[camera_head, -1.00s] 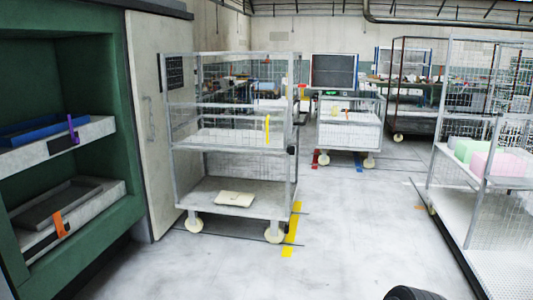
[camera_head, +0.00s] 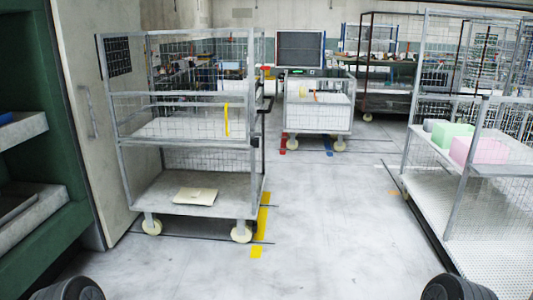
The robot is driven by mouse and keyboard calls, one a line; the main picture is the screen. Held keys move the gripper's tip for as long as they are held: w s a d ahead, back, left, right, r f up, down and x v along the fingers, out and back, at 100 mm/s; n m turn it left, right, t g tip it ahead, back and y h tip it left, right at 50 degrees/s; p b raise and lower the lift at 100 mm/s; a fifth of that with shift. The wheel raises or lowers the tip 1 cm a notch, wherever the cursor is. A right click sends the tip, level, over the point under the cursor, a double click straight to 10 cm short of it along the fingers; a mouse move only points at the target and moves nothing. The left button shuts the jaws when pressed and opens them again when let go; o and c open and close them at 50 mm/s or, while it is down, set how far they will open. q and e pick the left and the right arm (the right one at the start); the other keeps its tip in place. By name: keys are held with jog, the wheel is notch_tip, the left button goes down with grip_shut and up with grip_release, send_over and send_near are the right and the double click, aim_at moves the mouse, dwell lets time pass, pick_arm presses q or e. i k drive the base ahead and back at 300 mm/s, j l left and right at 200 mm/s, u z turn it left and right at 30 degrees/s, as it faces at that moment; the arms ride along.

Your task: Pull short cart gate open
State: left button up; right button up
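A wire-mesh cart (camera_head: 190,147) on white casters stands left of centre. A half-height mesh gate (camera_head: 170,118) with an upright yellow strip (camera_head: 226,119) spans the front of its middle shelf and looks closed. A shorter wheeled mesh cart (camera_head: 320,115) stands further back in the middle; its front looks closed too, but details are small. I cannot tell for sure which is the short cart. Only dark round parts of my arms show at the bottom left and bottom right edges. Neither gripper is in view.
A beige flat piece (camera_head: 195,196) lies on the near cart's lower shelf. A tall mesh cart with green (camera_head: 452,136) and pink (camera_head: 479,149) foam blocks stands at right. A green press frame (camera_head: 45,180) is at left. The middle floor (camera_head: 330,225) is clear.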

aim_at(245, 142)
jog(key=i+z, duration=0.1)
jog(key=i, duration=1.6)
jog(key=i+z, duration=0.15)
jog(key=i, duration=1.5)
